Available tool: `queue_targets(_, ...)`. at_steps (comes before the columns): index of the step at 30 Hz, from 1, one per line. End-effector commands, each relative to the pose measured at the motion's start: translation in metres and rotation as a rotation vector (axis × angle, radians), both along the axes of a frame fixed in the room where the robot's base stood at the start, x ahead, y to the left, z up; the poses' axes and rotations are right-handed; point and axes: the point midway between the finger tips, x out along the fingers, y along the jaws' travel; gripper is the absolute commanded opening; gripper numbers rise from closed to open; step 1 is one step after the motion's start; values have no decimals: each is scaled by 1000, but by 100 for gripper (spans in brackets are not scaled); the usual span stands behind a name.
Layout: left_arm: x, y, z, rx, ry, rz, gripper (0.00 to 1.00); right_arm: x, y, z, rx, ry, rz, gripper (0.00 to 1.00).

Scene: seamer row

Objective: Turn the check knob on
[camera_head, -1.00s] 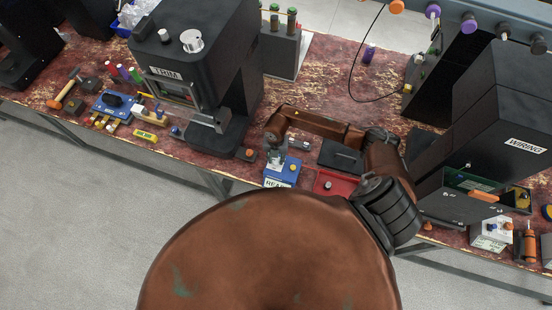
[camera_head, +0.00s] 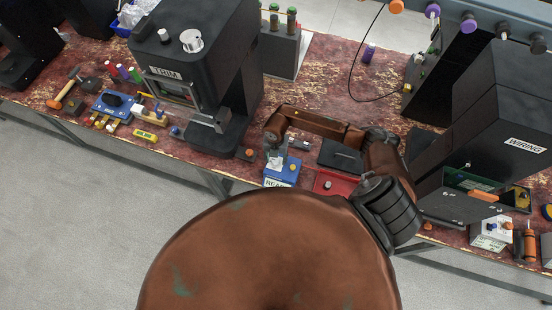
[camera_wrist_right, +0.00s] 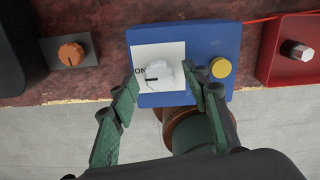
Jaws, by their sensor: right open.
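A blue box (camera_wrist_right: 215,38) lies below my right wrist camera; it also shows in the head view (camera_head: 291,170). On its white panel (camera_wrist_right: 170,51) is a white round knob (camera_wrist_right: 161,73) with a dark pointer line towards the left, near the printed "ON". My right gripper (camera_wrist_right: 162,79) is open, its green fingers on either side of the knob. I cannot tell whether they touch it. A yellow button (camera_wrist_right: 220,67) sits on the box just right of the right finger. My left gripper is not in view.
An orange knob on a grey plate (camera_wrist_right: 71,53) is left of the box. A red box (camera_wrist_right: 275,55) with a hexagonal white knob (camera_wrist_right: 298,51) is on its right. The black TRIM machine (camera_head: 205,70) and WIRING machine (camera_head: 500,120) flank this stretch of bench.

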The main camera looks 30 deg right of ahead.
Motion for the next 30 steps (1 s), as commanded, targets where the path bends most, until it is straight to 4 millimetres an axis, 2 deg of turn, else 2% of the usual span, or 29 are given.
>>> queue_targets(5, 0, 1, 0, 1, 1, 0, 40, 2, 0, 14, 0, -4, 2, 43)
queue_targets(15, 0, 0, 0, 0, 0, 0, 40, 1, -1, 83, 0, -4, 2, 43)
queue_targets(19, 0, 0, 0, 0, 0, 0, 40, 1, 0, 103, 0, -2, 1, 43)
queue_targets(24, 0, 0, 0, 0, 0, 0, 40, 0, 0, 117, -1, -1, 0, 43)
queue_targets(30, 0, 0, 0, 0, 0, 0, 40, 0, 0, 120, 0, 1, -1, 43)
